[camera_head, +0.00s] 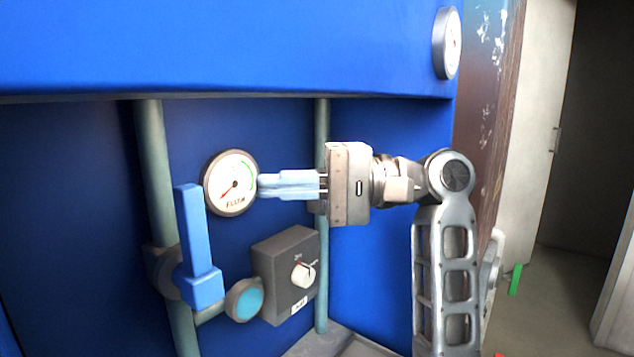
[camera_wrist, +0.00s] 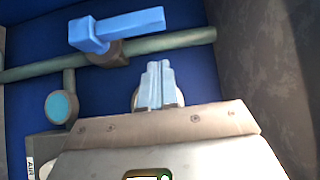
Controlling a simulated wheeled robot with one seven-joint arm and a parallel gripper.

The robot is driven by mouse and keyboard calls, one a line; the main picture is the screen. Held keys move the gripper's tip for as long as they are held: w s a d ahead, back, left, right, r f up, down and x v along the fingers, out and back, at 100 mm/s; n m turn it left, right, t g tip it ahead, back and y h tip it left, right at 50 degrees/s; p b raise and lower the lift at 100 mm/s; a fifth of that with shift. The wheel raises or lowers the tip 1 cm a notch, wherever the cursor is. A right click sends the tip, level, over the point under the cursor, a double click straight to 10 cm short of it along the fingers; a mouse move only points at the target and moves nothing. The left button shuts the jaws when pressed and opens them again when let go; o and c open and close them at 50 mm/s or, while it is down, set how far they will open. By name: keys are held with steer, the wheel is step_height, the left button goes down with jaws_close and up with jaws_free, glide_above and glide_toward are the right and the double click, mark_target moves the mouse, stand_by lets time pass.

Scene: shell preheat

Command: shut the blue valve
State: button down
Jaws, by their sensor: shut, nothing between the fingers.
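The blue valve (camera_head: 193,235) is a lever on a vertical grey-green pipe at the left of the head view. Its handle points up, roughly along the pipe. In the wrist view the blue valve (camera_wrist: 130,25) lies across the upper part, with its handle roughly in line with the pipe. My gripper (camera_head: 262,185) is shut and empty, pointing left, to the right of the handle and apart from it in the head view. Its fingertips overlap the right edge of the flow gauge there; contact with the gauge cannot be told. The shut fingers also show in the wrist view (camera_wrist: 158,68).
The white flow gauge (camera_head: 230,184) is beside the handle. Below are a round cyan-faced part (camera_head: 245,299) and a dark box with a white knob (camera_head: 290,278). A second pipe (camera_head: 321,255) stands behind my gripper. A green lever (camera_head: 515,280) is far right.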

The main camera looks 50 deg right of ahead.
mark_target(195, 246)
steer(key=a, duration=0.1)
steer(key=w+a, duration=0.1)
steer(key=a, duration=0.3)
steer(key=shift+w+a, duration=0.25)
steer(key=shift+r+p, duration=0.1)
steer(key=shift+p, duration=0.25)
